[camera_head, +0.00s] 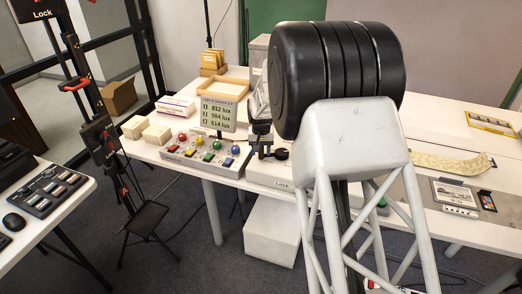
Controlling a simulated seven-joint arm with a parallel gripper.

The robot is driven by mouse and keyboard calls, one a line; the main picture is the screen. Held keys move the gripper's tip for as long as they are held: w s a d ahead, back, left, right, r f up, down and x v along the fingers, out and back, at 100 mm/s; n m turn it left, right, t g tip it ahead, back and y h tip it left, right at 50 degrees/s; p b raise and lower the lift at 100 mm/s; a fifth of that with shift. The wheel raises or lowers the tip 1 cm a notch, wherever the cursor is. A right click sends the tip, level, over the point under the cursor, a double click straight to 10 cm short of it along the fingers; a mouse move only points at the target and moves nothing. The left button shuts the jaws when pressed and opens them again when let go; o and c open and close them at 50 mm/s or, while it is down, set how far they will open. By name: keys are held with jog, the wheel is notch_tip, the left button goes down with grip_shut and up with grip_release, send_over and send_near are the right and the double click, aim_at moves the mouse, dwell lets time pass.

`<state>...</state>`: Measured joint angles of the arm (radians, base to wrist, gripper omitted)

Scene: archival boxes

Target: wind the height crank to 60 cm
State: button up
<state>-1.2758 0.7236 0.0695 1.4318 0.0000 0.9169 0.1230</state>
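I cannot make out for certain which part is the height crank, and no 60 cm mark is readable. A black stand (101,135) with red levers rises at the left, with a "Lock" label at its top. A small round black part (281,154) lies at the table's front edge, above another "Lock" label. My gripper (261,143) seems to be the dark end below a grey-white link, over the table near that black part. Large parts of my arm hide much of this area. Whether the fingers are open, or touch anything, is too small to tell.
A console (207,153) with coloured knobs and buttons stands on the white table, beneath a lux display (219,112). Pale block stacks (157,134) and a wooden tray (222,88) sit nearby. A side desk (62,205) holds a keypad (53,190) and mouse (14,222). Cables cross the floor.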

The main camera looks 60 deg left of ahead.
grip_shut()
jog(key=shift+a, duration=0.15)
